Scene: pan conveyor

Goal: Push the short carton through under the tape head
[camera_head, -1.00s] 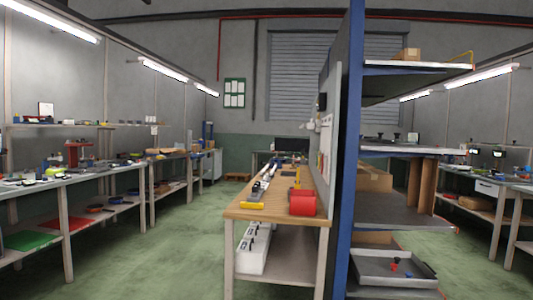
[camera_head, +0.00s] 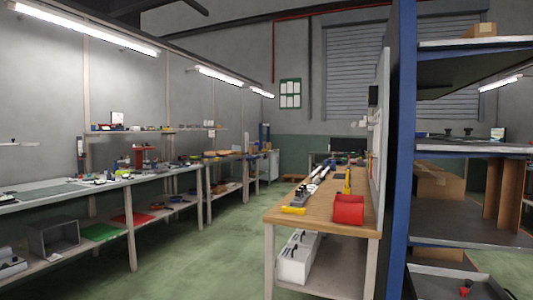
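My gripper does not show in this view. I cannot make out a tape head or a pan conveyor. A brown cardboard box (camera_head: 438,184) sits on the middle level of the shelf rack at the right, and a smaller one (camera_head: 480,30) lies on its top level. I cannot tell whether either is the short carton.
A wooden workbench (camera_head: 328,213) with a red container (camera_head: 348,209) stands right of centre, beside the blue rack post (camera_head: 402,150). A long bench (camera_head: 60,197) runs along the left wall. The green floor (camera_head: 205,255) between them is clear.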

